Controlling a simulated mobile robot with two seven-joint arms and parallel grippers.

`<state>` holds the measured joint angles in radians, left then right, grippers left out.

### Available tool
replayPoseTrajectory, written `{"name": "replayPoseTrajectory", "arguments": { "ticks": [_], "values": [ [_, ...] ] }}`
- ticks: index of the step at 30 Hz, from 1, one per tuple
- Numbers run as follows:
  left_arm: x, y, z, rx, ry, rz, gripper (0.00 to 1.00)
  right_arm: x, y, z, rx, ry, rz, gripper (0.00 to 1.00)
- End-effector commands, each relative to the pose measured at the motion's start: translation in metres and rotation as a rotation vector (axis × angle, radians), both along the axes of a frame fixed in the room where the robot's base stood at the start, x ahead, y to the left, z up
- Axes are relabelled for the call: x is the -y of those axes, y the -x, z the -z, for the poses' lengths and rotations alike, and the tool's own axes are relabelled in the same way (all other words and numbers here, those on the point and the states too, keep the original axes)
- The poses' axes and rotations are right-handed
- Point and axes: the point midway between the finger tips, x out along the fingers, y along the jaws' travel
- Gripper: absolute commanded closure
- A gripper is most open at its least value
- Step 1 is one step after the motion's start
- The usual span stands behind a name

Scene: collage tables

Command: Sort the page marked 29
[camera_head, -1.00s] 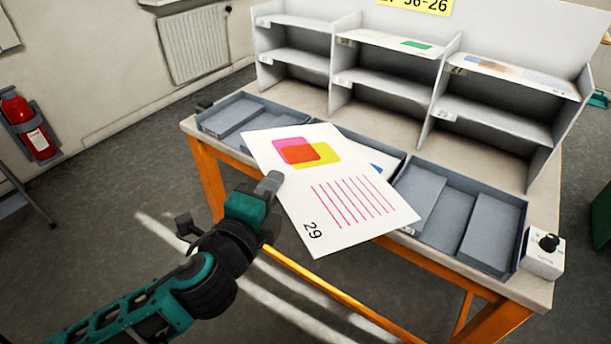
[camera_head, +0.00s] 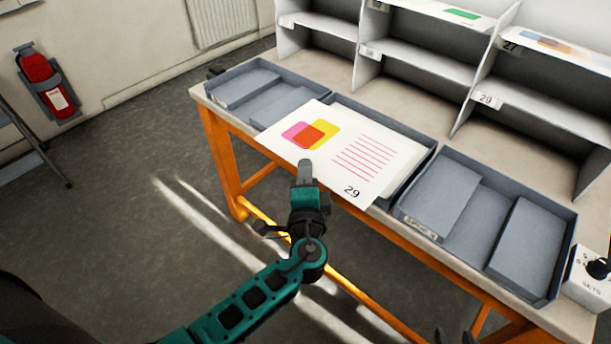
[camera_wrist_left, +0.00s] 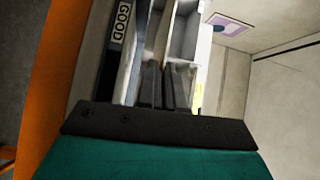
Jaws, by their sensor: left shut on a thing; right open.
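The white page marked 29 (camera_head: 382,150) has overlapping pink, yellow and red shapes and several pink lines. My left gripper (camera_head: 305,172) is shut on its near edge and holds it over the middle grey tray (camera_head: 415,160), hiding much of that tray. In the left wrist view the gripper's dark fingers (camera_wrist_left: 165,88) show, but the page is not clear. A shelf label reading 29 (camera_head: 487,98) is on the right column of the grey rack (camera_head: 425,62), below a label reading 27 (camera_head: 509,45). Only the dark tips of my right gripper (camera_head: 452,337) show at the bottom edge; it is open.
The left tray (camera_head: 262,92) and right tray (camera_head: 470,215) hold grey dividers. Pages lie on the upper middle and upper right shelves; the shelf by label 29 looks empty. A white box with a black knob (camera_head: 590,275) stands at the table's right end.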

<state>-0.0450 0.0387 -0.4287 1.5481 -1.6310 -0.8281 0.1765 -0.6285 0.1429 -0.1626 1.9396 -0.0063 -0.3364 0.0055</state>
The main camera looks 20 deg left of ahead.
Motion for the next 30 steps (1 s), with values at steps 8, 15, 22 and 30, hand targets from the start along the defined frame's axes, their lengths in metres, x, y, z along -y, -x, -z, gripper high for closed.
{"name": "replayPoseTrajectory", "arguments": {
  "ticks": [8,15,22,30],
  "values": [
    [0.01,-0.025,0.002,0.004,0.003,-0.002,1.0,0.0,0.0,0.005,0.0,0.0,0.0,0.57],
    [0.024,-0.062,0.002,0.004,0.003,-0.001,1.0,0.0,-0.001,0.013,0.002,0.0,0.0,0.57],
    [0.022,-0.059,0.037,0.002,-0.001,-0.001,1.0,-0.009,-0.004,0.043,-0.013,-0.016,-0.01,0.57],
    [0.022,-0.059,0.045,0.003,0.001,-0.001,1.0,-0.019,-0.013,0.033,0.008,-0.037,-0.024,0.57]
  ]
}}
